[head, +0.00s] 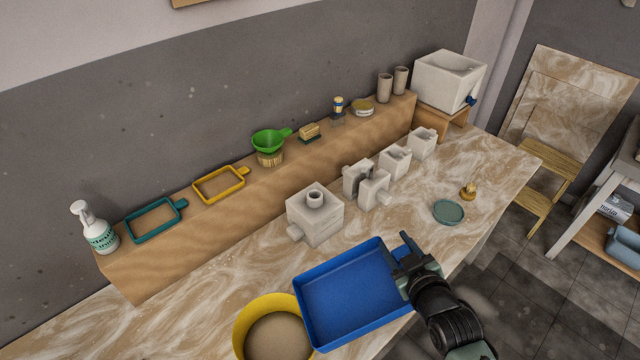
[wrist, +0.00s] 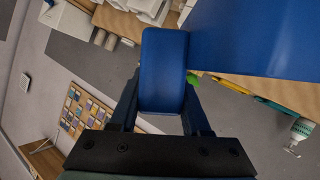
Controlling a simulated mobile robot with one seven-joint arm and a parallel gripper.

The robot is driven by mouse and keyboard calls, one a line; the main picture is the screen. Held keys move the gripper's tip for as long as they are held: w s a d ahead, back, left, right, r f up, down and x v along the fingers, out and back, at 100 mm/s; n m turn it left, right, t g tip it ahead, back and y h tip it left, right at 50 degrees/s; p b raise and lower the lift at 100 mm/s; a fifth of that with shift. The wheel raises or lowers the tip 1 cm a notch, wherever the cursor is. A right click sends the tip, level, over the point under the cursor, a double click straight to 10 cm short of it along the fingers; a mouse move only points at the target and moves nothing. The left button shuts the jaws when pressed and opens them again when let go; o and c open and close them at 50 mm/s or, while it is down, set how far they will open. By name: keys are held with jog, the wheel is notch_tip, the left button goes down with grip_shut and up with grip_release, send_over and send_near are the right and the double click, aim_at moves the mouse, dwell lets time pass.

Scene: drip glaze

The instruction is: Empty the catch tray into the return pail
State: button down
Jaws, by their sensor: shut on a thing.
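The catch tray (head: 350,292) is a blue rectangular tray with raised walls. In the head view it is tilted, and its inside shows no visible contents. My gripper (head: 408,262) is shut on the tray's right end. In the wrist view a blue tab of the tray (wrist: 163,85) sits between my gripper's fingers (wrist: 160,105). The return pail (head: 276,330) is a yellow round container at the bottom of the head view. The tray's left edge is by the pail's right rim and partly overlaps it in the picture. The pail's inside looks tan.
White block moulds (head: 316,216) stand behind the tray. A teal disc (head: 449,211) and a small brass-coloured piece (head: 468,192) lie to the right.

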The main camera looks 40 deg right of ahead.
jog(key=shift+r+m+t+y+p, duration=0.15)
jog(key=shift+r+m+y+p, duration=0.25)
jog(key=shift+r, duration=0.7)
jog(key=shift+r+m+t+y+p, duration=0.2)
jog(key=shift+r+m, duration=0.4)
jog(key=shift+r, duration=0.45)
jog(key=shift+r+m+y, duration=0.3)
jog(key=shift+r+m, duration=0.1)
jog(key=shift+r, duration=0.1)
